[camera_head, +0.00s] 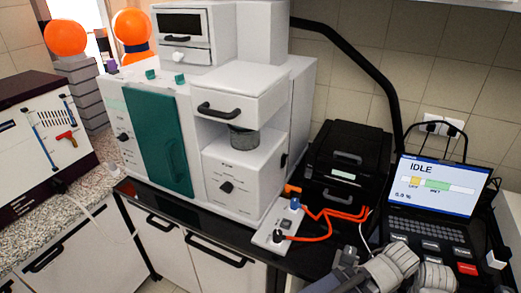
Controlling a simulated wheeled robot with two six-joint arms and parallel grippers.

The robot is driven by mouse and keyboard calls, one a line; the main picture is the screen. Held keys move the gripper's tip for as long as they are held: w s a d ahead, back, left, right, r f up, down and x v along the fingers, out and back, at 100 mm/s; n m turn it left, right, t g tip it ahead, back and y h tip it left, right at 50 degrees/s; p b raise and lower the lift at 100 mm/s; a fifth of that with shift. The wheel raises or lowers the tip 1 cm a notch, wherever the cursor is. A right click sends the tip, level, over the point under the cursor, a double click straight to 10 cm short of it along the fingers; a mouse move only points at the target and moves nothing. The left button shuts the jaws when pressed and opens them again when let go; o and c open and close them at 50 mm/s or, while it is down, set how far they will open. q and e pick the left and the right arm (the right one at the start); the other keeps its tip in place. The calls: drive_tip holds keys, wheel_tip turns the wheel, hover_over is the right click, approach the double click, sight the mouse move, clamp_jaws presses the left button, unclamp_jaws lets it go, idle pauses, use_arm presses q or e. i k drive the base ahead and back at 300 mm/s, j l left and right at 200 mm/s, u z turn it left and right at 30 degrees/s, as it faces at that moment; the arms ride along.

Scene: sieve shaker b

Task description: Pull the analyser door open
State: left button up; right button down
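A large white machine, which looks like the analyser (240,180), stands on the dark counter left of centre. A teal door panel (158,140) covers part of its front and looks flush and closed. To its right is a white block with a black bar handle (217,110), above a grey cylinder (243,138). Grey parts of my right arm come in at the bottom right, with what looks like its gripper (345,262) at their left end, well away from the door. Its finger opening cannot be made out. My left gripper is not in view.
A white power strip (278,225) with orange cables lies right of the machine. A black box (347,165) and a laptop reading IDLE (437,185) stand farther right. Cabinets with black handles (215,250) are below. A speckled counter (60,220) is at left.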

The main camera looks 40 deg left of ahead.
sight(154, 116)
drive_tip(key=u, duration=2.25)
